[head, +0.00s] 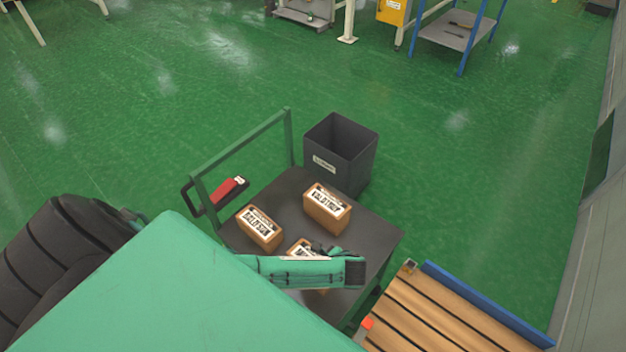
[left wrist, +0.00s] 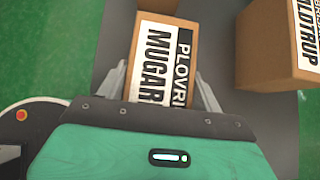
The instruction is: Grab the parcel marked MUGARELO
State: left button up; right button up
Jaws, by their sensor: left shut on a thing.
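The parcel marked MUGARELO (left wrist: 178,45) is a brown box with a white label; "PLOVRI" and "MUGAR" show in the left wrist view, the rest hidden by my gripper. It stands on the dark cart top (head: 285,190). In the head view only part of this parcel (head: 301,247) shows behind my arm. My left gripper (left wrist: 160,76) is shut on it, one finger along each side. My right gripper is not in view.
A parcel reading "LDTRUP" (left wrist: 275,45) stands close right; it is also on the cart (head: 327,210). Another parcel (head: 260,230) stands left. A dark open bin (head: 340,160) is behind the cart. A green handle rail (head: 240,145) rises left; a slatted wooden surface (head: 440,315) lies right.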

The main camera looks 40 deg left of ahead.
pick_arm(q)
jog(key=shift+r, duration=0.15)
notch_tip(320, 180, up, 20)
jog(key=p, duration=0.6)
